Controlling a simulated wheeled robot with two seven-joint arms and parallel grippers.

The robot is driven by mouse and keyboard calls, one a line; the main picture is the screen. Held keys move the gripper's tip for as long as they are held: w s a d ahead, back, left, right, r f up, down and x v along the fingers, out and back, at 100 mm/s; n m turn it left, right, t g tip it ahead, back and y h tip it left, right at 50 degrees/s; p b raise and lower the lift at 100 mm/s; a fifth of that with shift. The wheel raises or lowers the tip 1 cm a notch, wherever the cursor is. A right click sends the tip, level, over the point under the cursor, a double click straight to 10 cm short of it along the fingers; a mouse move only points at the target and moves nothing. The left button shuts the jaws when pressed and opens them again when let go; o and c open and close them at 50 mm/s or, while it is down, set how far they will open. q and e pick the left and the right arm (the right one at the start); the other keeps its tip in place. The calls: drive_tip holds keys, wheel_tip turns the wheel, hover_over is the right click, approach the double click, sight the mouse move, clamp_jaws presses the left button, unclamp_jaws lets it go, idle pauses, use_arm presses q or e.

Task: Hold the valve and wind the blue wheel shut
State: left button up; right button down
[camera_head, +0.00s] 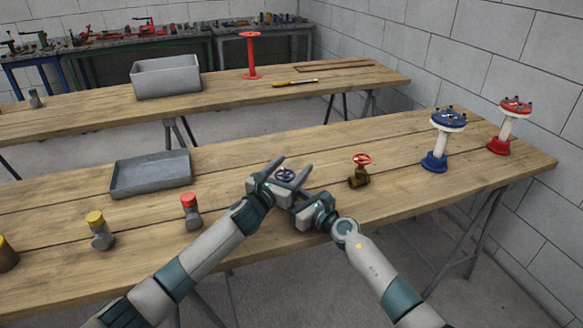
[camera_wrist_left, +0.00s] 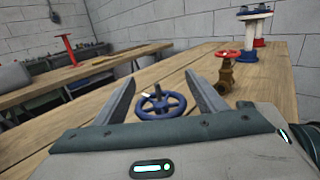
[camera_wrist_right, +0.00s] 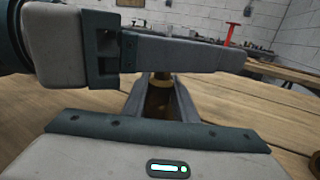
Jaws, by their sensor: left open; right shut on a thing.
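The blue wheel (camera_head: 286,174) shows in the head view between the fingers of my left gripper (camera_head: 296,165). In the left wrist view the blue wheel (camera_wrist_left: 160,104) sits between the two spread fingers, clear of both. My left gripper is open. My right gripper (camera_wrist_right: 160,88) is shut on the brass valve body (camera_wrist_right: 160,98) below the wheel. In the right wrist view, the left gripper (camera_wrist_right: 180,50) crosses above and hides the wheel. In the head view the grippers hide most of the valve body.
A second valve with a red wheel (camera_head: 361,160) stands to the right. Blue (camera_head: 436,160) and red (camera_head: 499,146) flanged stands are at the far right. A grey tray (camera_head: 125,187), a red-capped fitting (camera_head: 191,212) and a yellow-capped fitting (camera_head: 100,234) are left. Another bench stands behind.

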use_arm(q)
drive_tip(key=c, duration=1.1)
drive_tip(key=shift+m+h, duration=0.3)
drive_tip(key=shift+s+d+m+g+h, duration=0.2)
drive_tip(key=shift+s+m+g+h, duration=0.05)
drive_tip(key=shift+m+g+h, duration=0.8)
drive_tip(key=shift+s+d+m+g+h, duration=0.25)
drive_tip(key=shift+m+g+h, duration=0.55)
drive_tip(key=shift+g+h, duration=0.3)
drive_tip(key=shift+s+d+m+g+h, duration=0.2)
drive_tip(key=shift+m+g+h, duration=0.75)
drive_tip(key=shift+g, duration=0.3)
drive_tip(key=o, duration=1.1)
